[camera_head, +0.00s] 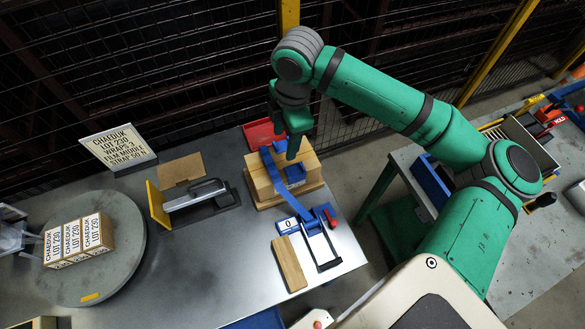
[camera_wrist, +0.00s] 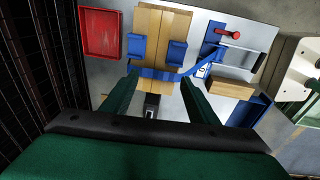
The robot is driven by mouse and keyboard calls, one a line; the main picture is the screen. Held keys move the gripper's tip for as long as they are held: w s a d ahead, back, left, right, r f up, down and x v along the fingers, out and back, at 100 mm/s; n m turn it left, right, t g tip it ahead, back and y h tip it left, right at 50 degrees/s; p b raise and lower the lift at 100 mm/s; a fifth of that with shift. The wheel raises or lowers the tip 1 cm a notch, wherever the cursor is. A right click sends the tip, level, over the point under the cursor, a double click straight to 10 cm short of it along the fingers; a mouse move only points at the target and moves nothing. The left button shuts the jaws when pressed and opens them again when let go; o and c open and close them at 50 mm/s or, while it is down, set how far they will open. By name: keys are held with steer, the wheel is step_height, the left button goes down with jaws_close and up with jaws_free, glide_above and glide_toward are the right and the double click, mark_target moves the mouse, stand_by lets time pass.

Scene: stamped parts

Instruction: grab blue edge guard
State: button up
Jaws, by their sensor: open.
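In the wrist view one guard (camera_wrist: 137,46) is on the left side of the block and the other guard (camera_wrist: 177,52) on the right side. In the head view one guard (camera_head: 294,174) shows on the block's top, and the other is partly hidden by my gripper. A blue strap (camera_wrist: 155,74) crosses the block and leads to a strap tool (camera_head: 319,242). My gripper (camera_wrist: 159,79) is open and empty, pointing down over the block, its fingertips near the strap. I cannot tell its exact height.
A red tray (camera_head: 260,134) lies beside the block. A wire fence stands behind. The table's middle front is clear.

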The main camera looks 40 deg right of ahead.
mark_target(302, 166)
steer(key=shift+g+h, duration=0.4)
steer(key=shift+g, duration=0.2)
steer(key=s+d+f, duration=0.1)
steer(key=f, duration=0.1)
steer(key=s+d+f, duration=0.2)
steer(key=shift+d, duration=0.15)
steer(key=shift+s+f, duration=0.1)
steer(key=shift+f, duration=3.1)
steer(key=c, duration=1.1)
